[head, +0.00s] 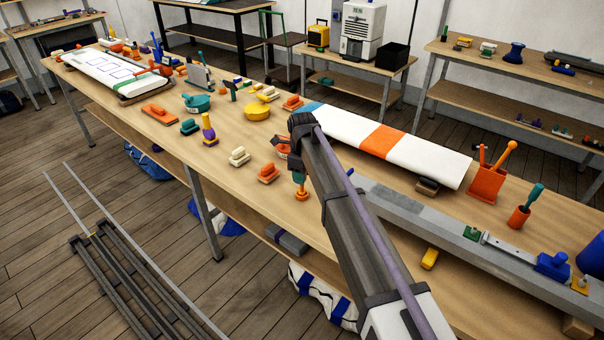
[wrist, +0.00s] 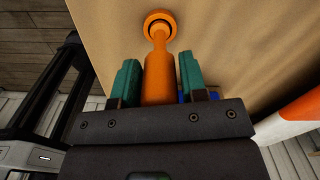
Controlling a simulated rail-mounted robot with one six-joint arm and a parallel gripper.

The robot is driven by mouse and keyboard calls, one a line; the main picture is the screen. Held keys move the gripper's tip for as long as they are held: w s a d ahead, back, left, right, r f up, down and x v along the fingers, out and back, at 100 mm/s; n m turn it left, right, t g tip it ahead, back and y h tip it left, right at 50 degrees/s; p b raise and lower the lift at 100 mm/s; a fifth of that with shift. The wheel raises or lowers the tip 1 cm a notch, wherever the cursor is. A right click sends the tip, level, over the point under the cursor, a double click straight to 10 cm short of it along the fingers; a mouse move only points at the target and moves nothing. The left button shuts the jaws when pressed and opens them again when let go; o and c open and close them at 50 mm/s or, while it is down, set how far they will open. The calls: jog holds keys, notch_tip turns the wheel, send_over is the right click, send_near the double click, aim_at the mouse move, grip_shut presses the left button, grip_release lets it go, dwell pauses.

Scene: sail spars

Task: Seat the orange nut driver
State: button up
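The orange nut driver (wrist: 160,78) lies between the two teal fingers of my gripper (wrist: 158,80) in the wrist view. The fingers flank its thick handle closely on both sides and appear shut on it. Its thinner shaft runs away from the gripper to a round orange ring with a dark inner edge (wrist: 158,22). I cannot tell whether the ring is part of the driver or a separate piece around its tip. In the head view my gripper (head: 299,181) points down near the bench's front edge, with orange (head: 301,195) showing just below it. My arm hides part of the area.
A white board with an orange band (head: 381,140) lies behind my arm. A long grey spar (head: 405,215) runs to the right. An orange bin (head: 487,187) and orange cup (head: 519,217) hold tools. Small blocks, including an orange-based one (head: 268,174), stand left of my gripper.

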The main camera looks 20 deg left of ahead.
jog(key=o, duration=0.4)
notch_tip(320, 180, up, 11)
jog(key=p, duration=1.1)
jog(key=shift+f, duration=0.15)
jog(key=n, duration=0.3)
jog(key=s+d+f+n+b, duration=0.1)
jog(key=s+d+n, duration=0.4)
jog(key=d, duration=0.9)
jog(key=s+d+f+n+b, duration=0.1)
jog(key=s+d+n, duration=0.4)
jog(key=s+d, duration=0.6)
jog(key=s+d+f+n+b, duration=0.2)
jog(key=s+d+n, duration=0.3)
jog(key=d, duration=1.3)
jog(key=s, duration=0.3)
jog(key=shift+s+n, duration=0.2)
jog(key=shift+n, duration=0.2)
